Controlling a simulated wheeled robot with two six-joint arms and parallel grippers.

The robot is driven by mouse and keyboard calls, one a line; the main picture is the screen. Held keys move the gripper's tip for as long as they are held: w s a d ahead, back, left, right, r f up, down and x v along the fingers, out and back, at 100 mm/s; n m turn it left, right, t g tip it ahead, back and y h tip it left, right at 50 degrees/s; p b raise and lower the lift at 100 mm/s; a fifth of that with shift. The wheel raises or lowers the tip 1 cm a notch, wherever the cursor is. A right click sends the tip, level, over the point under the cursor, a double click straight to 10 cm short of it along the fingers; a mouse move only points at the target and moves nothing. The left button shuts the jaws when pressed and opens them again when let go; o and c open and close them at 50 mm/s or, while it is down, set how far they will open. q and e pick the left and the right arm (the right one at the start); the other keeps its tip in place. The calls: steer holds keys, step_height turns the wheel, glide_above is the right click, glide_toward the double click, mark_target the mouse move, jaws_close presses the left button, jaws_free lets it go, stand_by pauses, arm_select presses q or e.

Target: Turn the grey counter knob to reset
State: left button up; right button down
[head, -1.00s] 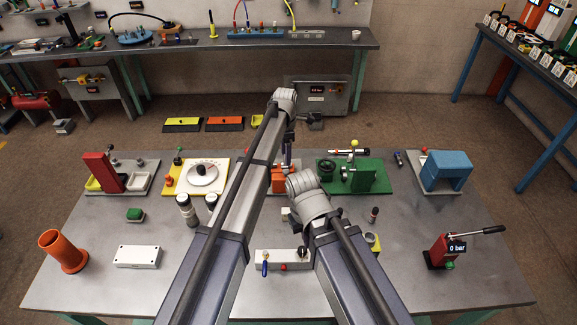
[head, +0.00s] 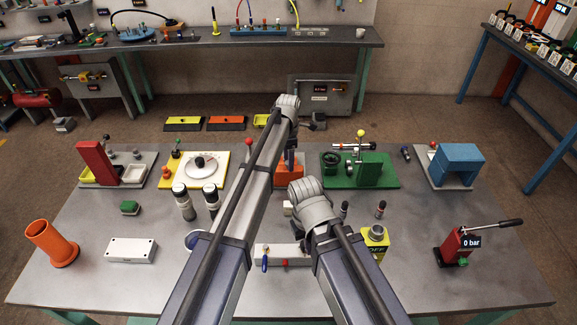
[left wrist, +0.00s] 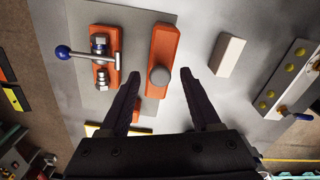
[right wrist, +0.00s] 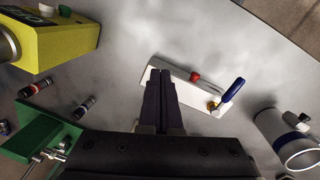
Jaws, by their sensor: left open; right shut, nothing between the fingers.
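A round grey knob (left wrist: 160,76) sits on an orange block (left wrist: 163,45) in the left wrist view. My left gripper (left wrist: 158,73) is open, and its fingertips lie on either side of the knob in the picture. I cannot tell whether they touch it. In the head view, the left gripper (head: 290,157) points down at the orange unit (head: 288,175), whose knob is hidden there. My right gripper (right wrist: 161,73) is shut and empty over the table, near the white manifold (right wrist: 185,83). My right arm hides it in the head view.
An orange unit with a blue-balled lever (left wrist: 62,52) stands beside the knob block. A white block (left wrist: 228,55) lies on the other side. A green fixture (head: 375,170), a dial plate (head: 201,168) and a yellow OFF box (head: 375,243) stand around the arms.

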arm_select(q)
steer(key=shift+f, duration=0.1)
steer(key=shift+c, duration=0.4)
jaws_close()
